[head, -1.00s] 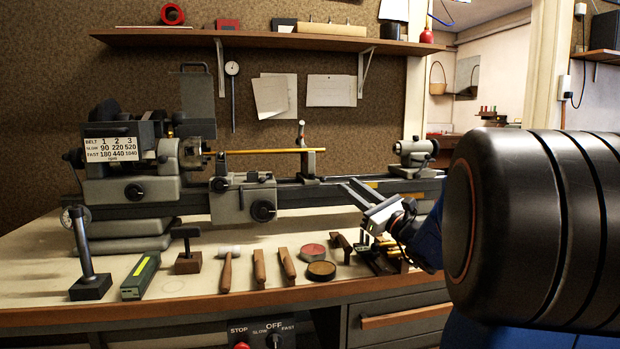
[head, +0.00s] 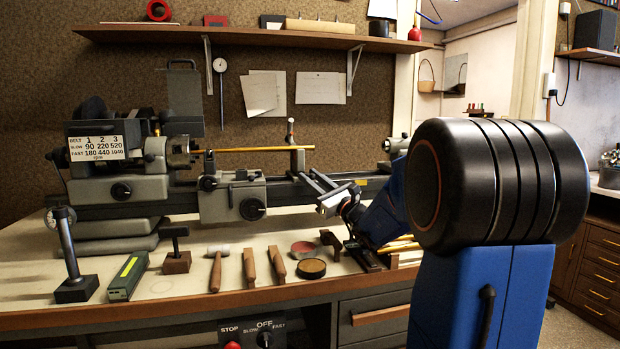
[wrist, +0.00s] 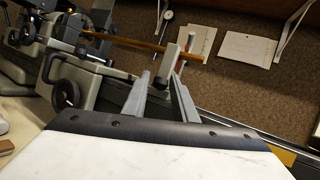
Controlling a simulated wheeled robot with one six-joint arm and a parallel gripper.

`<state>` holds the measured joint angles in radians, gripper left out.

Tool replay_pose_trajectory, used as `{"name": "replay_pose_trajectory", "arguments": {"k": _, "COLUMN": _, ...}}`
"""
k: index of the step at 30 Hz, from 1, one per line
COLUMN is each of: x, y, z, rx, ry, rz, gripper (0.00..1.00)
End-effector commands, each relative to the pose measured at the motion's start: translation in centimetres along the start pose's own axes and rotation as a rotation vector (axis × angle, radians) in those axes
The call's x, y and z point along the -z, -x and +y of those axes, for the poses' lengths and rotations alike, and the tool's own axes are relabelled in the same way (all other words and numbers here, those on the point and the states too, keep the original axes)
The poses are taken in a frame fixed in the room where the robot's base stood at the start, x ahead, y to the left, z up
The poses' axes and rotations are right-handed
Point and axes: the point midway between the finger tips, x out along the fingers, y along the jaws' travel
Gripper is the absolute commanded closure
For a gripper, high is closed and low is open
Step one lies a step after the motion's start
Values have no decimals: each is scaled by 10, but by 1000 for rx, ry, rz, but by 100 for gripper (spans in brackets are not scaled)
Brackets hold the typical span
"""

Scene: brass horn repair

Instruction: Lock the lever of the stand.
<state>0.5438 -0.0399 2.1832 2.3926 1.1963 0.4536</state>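The stand (head: 297,161) is a grey upright on the lathe bed, with a long brass rod (head: 240,150) running to its top. Its lever (head: 291,129) appears to be the short upright piece with a pale knob above the rod. In the wrist view the stand (wrist: 171,63) is just beyond my fingertips, and the lever (wrist: 191,43) rises beside it. My gripper (head: 313,183) is open and empty, to the right of and below the lever, apart from it. Its two fingers also show in the wrist view (wrist: 159,80). The stand's foot is partly hidden in the wrist view.
The lathe carriage with its handwheel (head: 252,209) is left of my gripper. The tailstock (head: 397,145) is at the right, partly behind my arm. A mallet (head: 217,266), other hand tools and round tins (head: 312,268) lie on the bench front. A shelf (head: 250,38) hangs above.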

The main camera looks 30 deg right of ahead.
Motion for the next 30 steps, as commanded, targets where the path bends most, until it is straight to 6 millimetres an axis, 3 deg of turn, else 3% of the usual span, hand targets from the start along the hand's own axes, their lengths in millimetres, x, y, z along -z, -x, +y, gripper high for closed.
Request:
{"name": "replay_pose_trajectory", "arguments": {"k": 13, "x": -1, "y": -9, "z": -1, "rx": 1, "ry": 0, "rz": 0, "gripper": 75}}
{"name": "replay_pose_trajectory", "arguments": {"k": 16, "x": -1, "y": -9, "z": 0, "rx": 1, "ry": 0, "rz": 0, "gripper": 98}}
{"name": "replay_pose_trajectory", "arguments": {"k": 17, "x": -1, "y": -9, "z": -1, "rx": 1, "ry": 0, "rz": -1, "gripper": 100}}
{"name": "replay_pose_trajectory", "arguments": {"k": 30, "x": 0, "y": -9, "z": -8, "rx": -122, "ry": -49, "rz": -28, "gripper": 100}}
